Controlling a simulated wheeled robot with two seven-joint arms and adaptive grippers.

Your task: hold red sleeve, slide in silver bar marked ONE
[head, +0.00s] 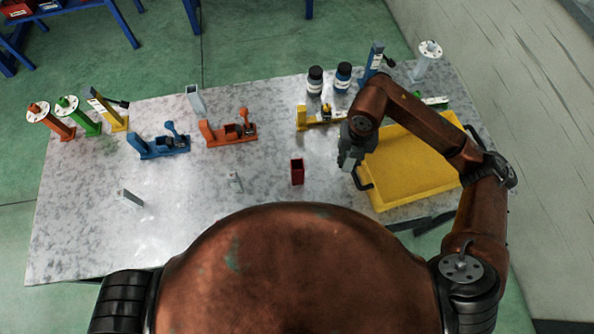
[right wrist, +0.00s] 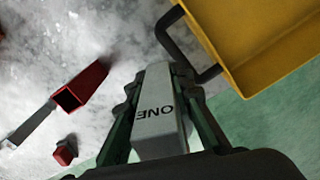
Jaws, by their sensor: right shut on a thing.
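The red sleeve (head: 297,172) stands upright on the table near its front middle, its open end up, and nothing holds it. It also shows in the right wrist view (right wrist: 84,86), with its dark opening visible. My right gripper (head: 350,158) is to the right of the sleeve, by the yellow tray's left side. In the right wrist view it is shut on the silver bar marked ONE (right wrist: 157,112), whose lettering reads upside down between the fingers. The bar is apart from the sleeve. My left gripper is not in view.
The yellow tray (head: 408,196) with dark handles is under my right arm. Blue (head: 160,146) and orange (head: 230,133) clamps stand left of centre. Grey pieces lie at front left (head: 130,198) and centre (head: 235,181). Bottles (head: 315,80) stand behind. The left front table is mostly clear.

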